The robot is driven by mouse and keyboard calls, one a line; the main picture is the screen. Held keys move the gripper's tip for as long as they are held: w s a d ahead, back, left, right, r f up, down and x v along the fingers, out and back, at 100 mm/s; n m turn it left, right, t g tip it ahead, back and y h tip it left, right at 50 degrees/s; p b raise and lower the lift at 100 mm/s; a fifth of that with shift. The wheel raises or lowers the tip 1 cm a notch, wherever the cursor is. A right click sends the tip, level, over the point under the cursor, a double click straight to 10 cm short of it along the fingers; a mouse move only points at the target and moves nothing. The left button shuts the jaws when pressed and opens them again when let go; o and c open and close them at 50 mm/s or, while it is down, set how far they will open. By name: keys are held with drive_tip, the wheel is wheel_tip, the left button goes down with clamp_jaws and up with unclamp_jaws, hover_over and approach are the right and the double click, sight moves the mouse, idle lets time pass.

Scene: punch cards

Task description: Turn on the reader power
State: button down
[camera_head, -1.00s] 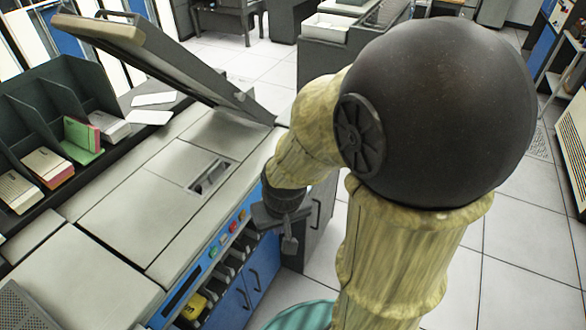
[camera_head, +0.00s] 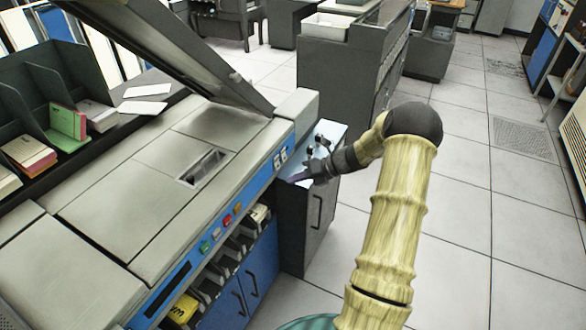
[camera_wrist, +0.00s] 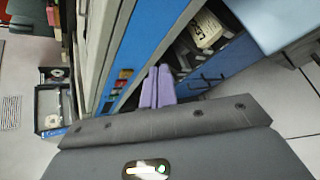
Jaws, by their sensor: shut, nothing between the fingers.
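The reader (camera_head: 130,195) is a grey machine with a blue front panel (camera_head: 255,180). A pair of small white switches (camera_head: 280,158) sits near the panel's right end; I cannot read which one is power. Green, red and orange buttons (camera_head: 225,221) sit further left along the panel and show in the wrist view (camera_wrist: 121,80). My gripper (camera_head: 296,177) is just right of and below the white switches, pointing left toward the panel. Its purple fingers (camera_wrist: 158,87) are together and empty. Contact with the panel cannot be told.
A raised lid (camera_head: 160,50) leans over the reader's top. Card slots (camera_head: 235,255) and blue cabinet doors (camera_head: 250,275) lie below the panel. A grey cabinet (camera_head: 308,215) stands at the reader's right end, close under my gripper. The tiled floor (camera_head: 465,200) to the right is clear.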

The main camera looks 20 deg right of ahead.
drive_tip(key=w+d+f+m+t+b, duration=0.2)
drive_tip(key=d+m+t, duration=0.4)
drive_tip(key=d+m, duration=0.5)
drive_tip(key=d+f, duration=0.1)
drive_tip(key=d, duration=0.1)
drive_tip(key=shift+w+d+f+t, duration=0.2)
drive_tip(key=shift+w+d+t, duration=0.05)
drive_tip(key=shift+d+t, duration=0.15)
drive_tip(key=shift+a, duration=0.1)
approach(285, 159)
drive_tip(key=x, duration=0.6)
drive_tip(key=shift+w+a+f+p, duration=0.15)
drive_tip(key=shift+w+p, duration=0.15)
drive_tip(key=shift+w, duration=0.1)
drive_tip(key=shift+f, duration=0.15)
drive_tip(key=shift+w+a+f+y+b, duration=0.2)
drive_tip(key=shift+y+b, duration=0.1)
drive_tip(key=shift+b, duration=0.2)
drive_tip(key=shift+r, duration=0.25)
drive_tip(key=shift+s, duration=0.1)
